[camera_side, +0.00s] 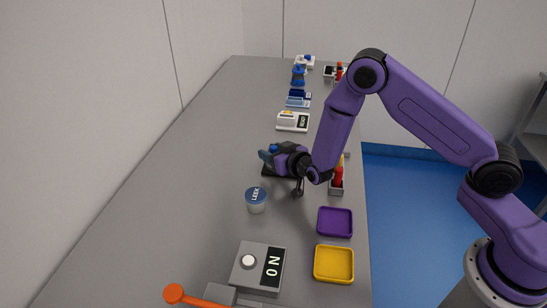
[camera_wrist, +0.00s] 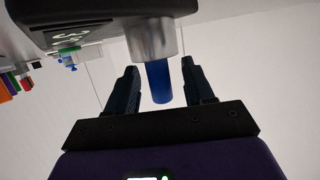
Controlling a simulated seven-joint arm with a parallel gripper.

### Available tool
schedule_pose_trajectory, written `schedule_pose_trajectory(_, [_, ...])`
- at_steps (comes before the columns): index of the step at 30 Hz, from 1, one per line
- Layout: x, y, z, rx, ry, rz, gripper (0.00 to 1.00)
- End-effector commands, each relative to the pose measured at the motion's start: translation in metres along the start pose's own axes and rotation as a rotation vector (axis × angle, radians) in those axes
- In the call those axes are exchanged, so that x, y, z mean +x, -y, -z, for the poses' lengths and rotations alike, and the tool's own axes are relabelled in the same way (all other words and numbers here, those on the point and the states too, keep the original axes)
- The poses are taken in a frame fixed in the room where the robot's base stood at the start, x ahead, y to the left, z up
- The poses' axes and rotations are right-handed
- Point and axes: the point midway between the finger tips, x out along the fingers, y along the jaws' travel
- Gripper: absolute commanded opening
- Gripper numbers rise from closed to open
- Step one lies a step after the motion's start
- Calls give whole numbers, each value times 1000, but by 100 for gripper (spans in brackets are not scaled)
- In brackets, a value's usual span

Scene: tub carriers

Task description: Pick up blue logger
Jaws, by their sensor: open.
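A blue cylinder with a silver collar, which looks like the blue logger (camera_wrist: 158,82), shows in the wrist view between my open fingers. Its silver end meets a black base (camera_wrist: 90,12). In the side view a small blue part (camera_side: 273,148) shows beside my gripper (camera_side: 271,158), above the black base (camera_side: 272,172) on the bench. My gripper (camera_wrist: 160,88) has a finger on each side of the cylinder, with gaps visible on both sides. The gripper hides most of the cylinder in the side view.
A blue-lidded tub (camera_side: 256,200) stands in front of my gripper. A red item in a grey holder (camera_side: 337,178) is close on the right. Purple (camera_side: 335,222) and yellow (camera_side: 334,264) trays and a switch box (camera_side: 257,268) lie nearer. A scale (camera_side: 292,122) stands behind. The bench's left side is clear.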

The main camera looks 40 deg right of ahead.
Motion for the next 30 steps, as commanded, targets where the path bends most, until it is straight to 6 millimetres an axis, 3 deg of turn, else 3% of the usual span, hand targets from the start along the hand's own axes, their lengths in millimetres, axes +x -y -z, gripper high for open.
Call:
schedule_pose_trajectory(6, [0,0,0,0,0,0,52])
schedule_pose_trajectory(11, [0,0,0,0,0,0,0])
schedule_pose_trajectory(23, [0,0,3,1,-2,0,0])
schedule_pose_trajectory(30, [-5,0,19,2,-2,0,0])
